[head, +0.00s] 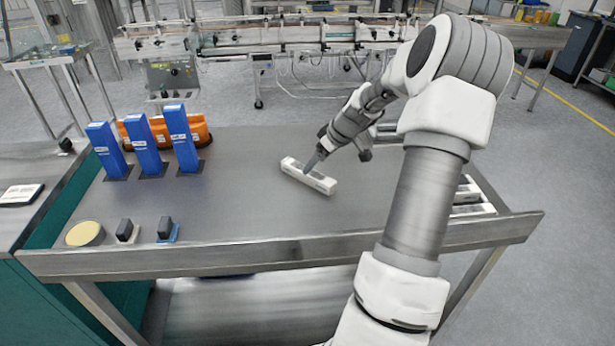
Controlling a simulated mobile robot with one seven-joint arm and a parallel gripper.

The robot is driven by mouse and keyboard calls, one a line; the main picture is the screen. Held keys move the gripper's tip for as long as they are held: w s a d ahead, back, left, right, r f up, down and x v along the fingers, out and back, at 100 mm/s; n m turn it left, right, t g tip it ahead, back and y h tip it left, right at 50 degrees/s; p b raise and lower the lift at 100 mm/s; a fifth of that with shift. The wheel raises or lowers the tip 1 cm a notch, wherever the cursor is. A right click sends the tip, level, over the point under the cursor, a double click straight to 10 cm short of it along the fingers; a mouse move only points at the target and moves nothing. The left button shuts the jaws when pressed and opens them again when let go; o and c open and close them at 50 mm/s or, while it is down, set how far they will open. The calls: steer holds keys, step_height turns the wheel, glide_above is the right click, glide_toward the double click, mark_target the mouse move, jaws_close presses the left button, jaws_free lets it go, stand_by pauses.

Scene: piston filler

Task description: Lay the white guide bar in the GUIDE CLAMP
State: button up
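A white guide bar (322,184) lies slantwise across the middle of the grey bench top, or is held just above it. My gripper (309,167) reaches down from the upper right, and its fingers overlap the middle of the bar. The fingers are too small to show whether they are closed on it. No label reading GUIDE CLAMP can be read, so I cannot tell which fixture is the clamp.
Three upright blue boxes (145,145) stand at the left before an orange object (197,131). A round yellow-topped disc (85,233) and two small dark blocks (165,228) sit near the front edge. White bars (473,210) lie at the right. The front middle of the bench (260,205) is clear.

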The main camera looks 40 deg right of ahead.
mark_target(308, 175)
steer(key=shift+a+x, duration=0.15)
steer(key=shift+x, duration=1.25)
steer(key=shift+a+x, duration=0.2)
steer(key=shift+x, duration=1.15)
steer(key=shift+r, duration=0.1)
steer(key=shift+c, duration=0.3)
jaws_close()
